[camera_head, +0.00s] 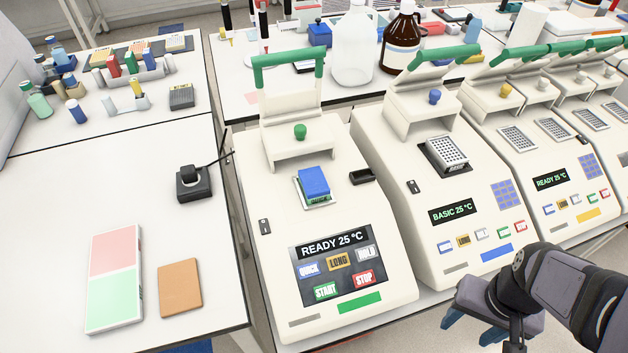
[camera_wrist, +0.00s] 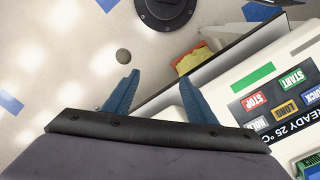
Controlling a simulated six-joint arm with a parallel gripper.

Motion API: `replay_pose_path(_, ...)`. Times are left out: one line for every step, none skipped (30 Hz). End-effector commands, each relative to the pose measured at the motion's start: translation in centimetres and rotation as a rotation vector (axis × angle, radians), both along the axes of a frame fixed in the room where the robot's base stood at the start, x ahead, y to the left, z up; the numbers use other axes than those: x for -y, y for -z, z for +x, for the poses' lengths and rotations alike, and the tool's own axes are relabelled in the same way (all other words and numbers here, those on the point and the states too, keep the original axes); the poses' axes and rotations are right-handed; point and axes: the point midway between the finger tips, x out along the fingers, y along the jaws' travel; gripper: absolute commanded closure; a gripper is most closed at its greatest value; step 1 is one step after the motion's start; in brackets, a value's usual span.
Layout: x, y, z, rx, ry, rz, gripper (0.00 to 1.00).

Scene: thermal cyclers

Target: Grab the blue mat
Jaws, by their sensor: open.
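The blue mat (camera_head: 313,182) appears as a blue, roughly square piece on top of something green in the block of the nearest thermal cycler (camera_head: 255,205). That cycler's lid, with a green handle (camera_head: 288,58), stands raised. Its screen reads READY 25 °C. My gripper (camera_head: 472,328) is at the lower right, in front of the second cycler and well away from the mat. In the wrist view my gripper (camera_wrist: 158,80) has its blue fingers apart with nothing between them, over the floor beside the cycler's front edge. A bit of blue and green shows at that view's lower right corner.
A second cycler (camera_head: 470,215) with an open lid and bare block stands to the right, with more beyond it. A pink-and-green board (camera_head: 115,280) and a tan pad (camera_head: 180,288) lie on the left bench. Bottles (camera_head: 355,45) stand behind. A black clip-like part (camera_head: 362,177) sits beside the mat.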

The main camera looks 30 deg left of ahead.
Motion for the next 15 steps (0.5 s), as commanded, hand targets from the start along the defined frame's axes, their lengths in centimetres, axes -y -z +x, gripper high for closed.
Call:
replay_pose_path(0.0, 0.0, 0.0, 0.0, 0.0, 0.0, 0.36)
replay_pose_path(0.0, 0.0, 0.0, 0.0, 0.0, 0.0, 0.34)
replay_pose_path(0.0, 0.0, 0.0, 0.0, 0.0, 0.0, 0.34)
replay_pose_path(0.0, 0.0, 0.0, 0.0, 0.0, 0.0, 0.34)
replay_pose_path(0.0, 0.0, 0.0, 0.0, 0.0, 0.0, 0.34)
replay_pose_path(0.0, 0.0, 0.0, 0.0, 0.0, 0.0, 0.34)
replay_pose_path(0.0, 0.0, 0.0, 0.0, 0.0, 0.0, 0.34)
replay_pose_path(0.0, 0.0, 0.0, 0.0, 0.0, 0.0, 0.34)
replay_pose_path(0.0, 0.0, 0.0, 0.0, 0.0, 0.0, 0.34)
replay_pose_path(0.0, 0.0, 0.0, 0.0, -0.002, 0.0, 0.34)
replay_pose_path(-0.1, 0.0, 0.0, 0.0, -0.005, 0.0, 0.34)
replay_pose_path(-0.3, 0.0, 0.0, 0.0, -0.012, 0.0, 0.34)
replay_pose_path(-0.5, -0.1, 0.0, 0.0, -0.02, 0.0, 0.34)
replay_pose_path(-0.7, -0.1, 0.0, 0.0, -0.031, 0.0, 0.34)
replay_pose_path(-1.1, -0.2, 0.0, -0.002, -0.051, 0.0, 0.34)
